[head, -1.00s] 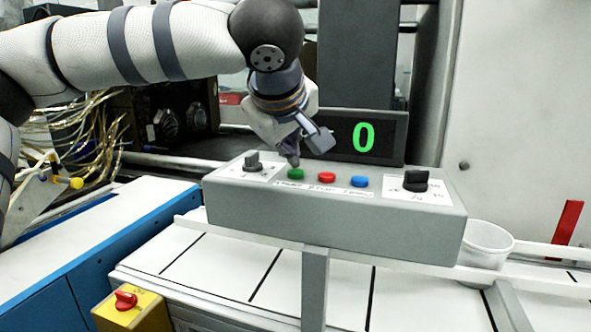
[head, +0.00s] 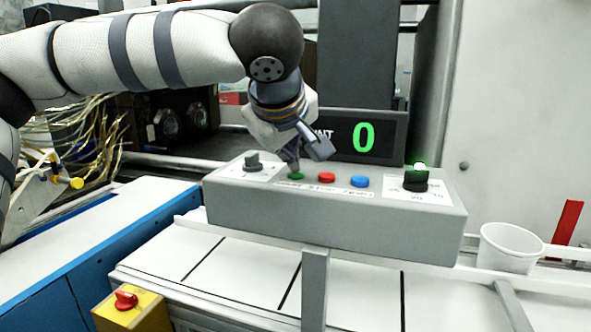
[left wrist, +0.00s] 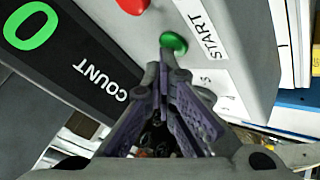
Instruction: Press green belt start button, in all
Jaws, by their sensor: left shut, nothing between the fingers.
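The green start button (head: 296,177) sits on the sloped top of the grey control box (head: 330,222), left of the red button (head: 327,177) and blue button (head: 360,181). My left gripper (head: 293,168) is shut and empty, pointing down, with its tips at the green button and seemingly touching it. The tips partly cover the button in the head view. In the left wrist view the green button (left wrist: 173,42) shows just beyond the closed fingertips (left wrist: 167,62), beside the START label (left wrist: 202,36). My right gripper is not in view.
A display (head: 363,137) behind the box reads 0. A white cup (head: 510,248) stands on the belt (head: 230,262) at the right. A yellow box with a red knob (head: 126,300) is at lower left.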

